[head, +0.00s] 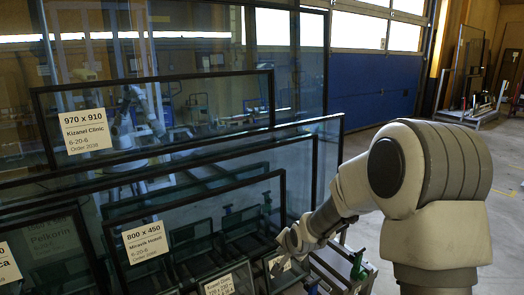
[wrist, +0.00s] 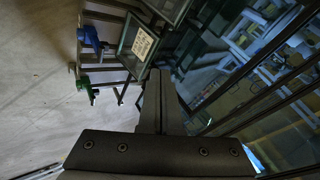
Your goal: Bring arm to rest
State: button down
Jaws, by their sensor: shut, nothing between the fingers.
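My arm reaches from the right of the head view forward and down to the front of the glass rack. My gripper (head: 278,266) is at its end, close to a small labelled pane low in the rack; whether it touches the pane I cannot tell. In the wrist view the two fingers (wrist: 158,74) are together with nothing between them. A small framed pane with a white label (wrist: 143,40) lies just beyond the fingertips there.
Framed glass panes with labels, such as the 970 x 910 pane (head: 160,75) and the 800 x 450 pane (head: 285,198), fill the left. A green clamp (head: 358,265) sticks out at the rack's end; a blue clamp (wrist: 90,38) shows too. Open floor (head: 505,190) lies right.

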jog(key=s+d+r+n+g+h, duration=0.1)
jog(key=s+d+r+n, duration=0.25)
jog(key=s+r, duration=0.6)
jog(key=s+d+r+n+h, duration=0.15)
jog(key=s+d+r, duration=0.25)
jog(key=s+r, duration=0.55)
jog(key=s+n+g, duration=0.1)
jog(key=s+n, duration=0.2)
jog(key=s, duration=1.1)
notch_tip(320, 180, up, 27)
jog(key=p, duration=2.7)
jog(key=shift+s+d, duration=0.3)
jog(key=shift+d, duration=0.05)
